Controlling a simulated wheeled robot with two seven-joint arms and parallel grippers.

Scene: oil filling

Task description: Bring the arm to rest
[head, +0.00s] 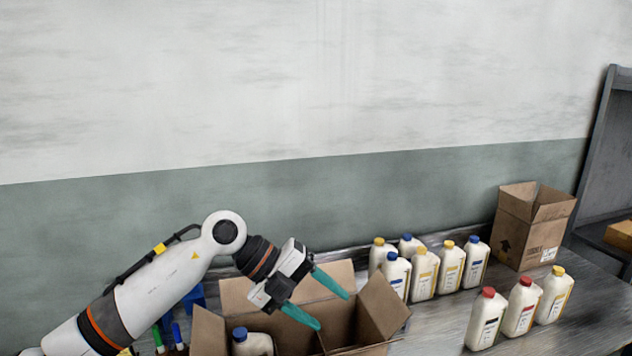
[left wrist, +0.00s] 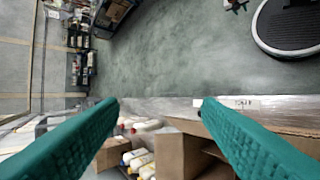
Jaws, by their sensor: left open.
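My left arm (head: 150,280) comes in from the left in the head view and reaches over an open cardboard box. My left gripper (head: 333,306) has teal fingers spread apart with nothing between them. It hangs above the open box (head: 376,304). In the left wrist view both teal fingers of the left gripper (left wrist: 160,112) show wide apart, with floor and the table edge beyond them. A white bottle with a blue cap (head: 252,342) stands in the left part of the box. My right gripper is in neither view.
Several white bottles (head: 425,272) with blue and yellow caps stand right of the box. Bottles with red and yellow caps (head: 520,308) stand nearer the front. Another open carton (head: 532,225) is at the back right. Markers (head: 178,335) stand left of the box.

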